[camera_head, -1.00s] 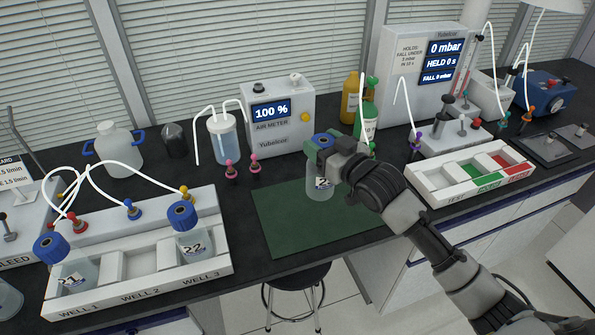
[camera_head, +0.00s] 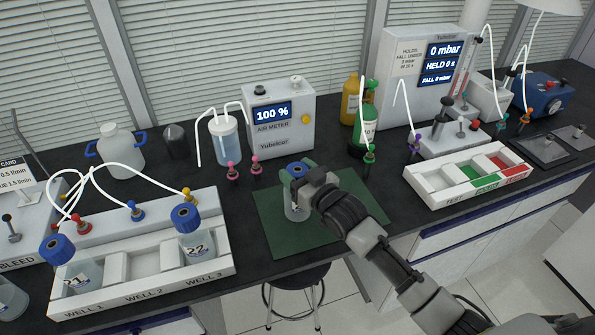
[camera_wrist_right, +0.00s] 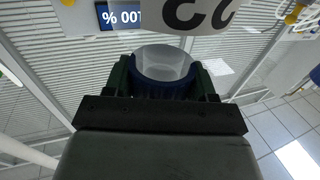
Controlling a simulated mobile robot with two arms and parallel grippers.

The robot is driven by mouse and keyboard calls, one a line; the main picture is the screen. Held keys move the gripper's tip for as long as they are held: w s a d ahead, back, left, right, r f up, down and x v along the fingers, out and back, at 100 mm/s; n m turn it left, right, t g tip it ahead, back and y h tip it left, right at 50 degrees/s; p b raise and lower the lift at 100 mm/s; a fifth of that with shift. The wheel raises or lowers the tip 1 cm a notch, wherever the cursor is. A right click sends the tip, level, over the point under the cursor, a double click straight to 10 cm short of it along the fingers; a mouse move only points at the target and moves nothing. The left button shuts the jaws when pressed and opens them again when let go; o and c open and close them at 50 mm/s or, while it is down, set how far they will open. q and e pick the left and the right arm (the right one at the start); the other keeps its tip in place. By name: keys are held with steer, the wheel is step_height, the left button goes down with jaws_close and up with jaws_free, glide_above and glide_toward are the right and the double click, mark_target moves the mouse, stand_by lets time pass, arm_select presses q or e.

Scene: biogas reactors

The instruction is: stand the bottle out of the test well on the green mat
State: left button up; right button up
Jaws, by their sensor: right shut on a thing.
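A clear bottle (camera_head: 295,211) with a blue cap and a white number label is upright over the green mat (camera_head: 345,222). My right gripper (camera_head: 305,176) is shut on it at the cap; in the right wrist view both fingers (camera_wrist_right: 165,85) sit on either side of the blue cap (camera_wrist_right: 165,91). I cannot tell whether the bottle's base touches the mat. The test well tray (camera_head: 440,186), white with green and red slots, stands to the right and holds no bottle. My left gripper is not in view.
A white well rack (camera_head: 140,297) with two blue-capped bottles and white tubes is on the left. The air meter (camera_head: 280,122), pink fittings and a green bottle (camera_head: 366,126) stand behind the mat. The rest of the mat is clear.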

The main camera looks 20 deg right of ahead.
steer(key=o, duration=0.9)
steer(key=shift+f, duration=0.15)
steer(key=o, duration=0.4)
steer(key=shift+r, duration=0.25)
steer(key=shift+b+v, duration=0.8)
steer(key=shift+v, duration=5.25)
